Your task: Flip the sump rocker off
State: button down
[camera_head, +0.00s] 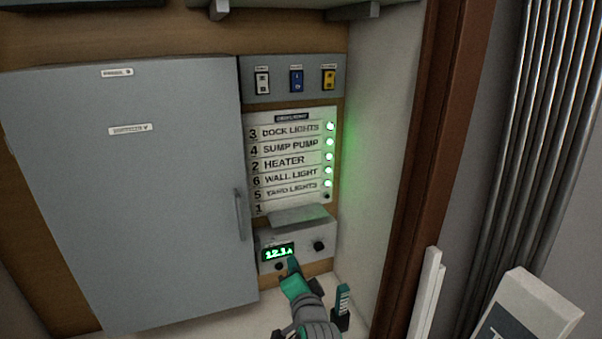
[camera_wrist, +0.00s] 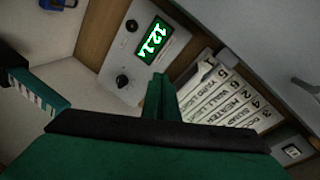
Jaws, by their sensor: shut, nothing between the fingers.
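Three rockers sit in a grey strip at the top right of the wall panel: a white one (camera_head: 262,82), a blue one (camera_head: 297,80) and a yellow one (camera_head: 328,77). The small labels above them are too blurred to read, so I cannot tell which is the sump rocker. A white chart (camera_head: 285,160) below lists "SUMP PUMP" beside the number 4. Several green lamps (camera_head: 330,142) glow along its right side; the bottom one is dark. My green gripper (camera_head: 289,265) is shut and empty, low in front of the display box, well below the rockers. Its closed fingertips show in the wrist view (camera_wrist: 161,82).
A large grey cabinet door (camera_head: 130,190) with a handle (camera_head: 239,214) fills the left. The display box (camera_head: 295,245) has a lit green readout and knobs, under a jutting grey ledge (camera_head: 300,216). A teal item (camera_head: 343,300) stands right of my gripper. A brown post (camera_head: 415,170) bounds the right.

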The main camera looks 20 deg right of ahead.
aim_at(297, 87)
jog(key=w+d+r+m, duration=0.1)
jog(key=w+d+r, duration=0.2)
jog(key=r, duration=0.9)
jog(key=s+d+r+m+y, duration=0.1)
jog(key=s+r, duration=0.2)
jog(key=r, duration=1.3)
jog(key=s+d+r+m+y, duration=0.1)
jog(key=s+d+r+m, duration=0.1)
jog(key=r, duration=1.5)
jog(key=shift+s+t, duration=0.4)
jog(key=shift+s, duration=0.5)
jog(key=shift+f, duration=0.1)
jog(key=w, duration=0.4)
jog(key=w+f, duration=0.1)
jog(key=w, duration=0.8)
jog(key=shift+w+a+f, duration=0.1)
jog(key=shift+a+f, duration=0.2)
jog(key=shift+w+d, duration=0.15)
jog(key=shift+w, duration=0.15)
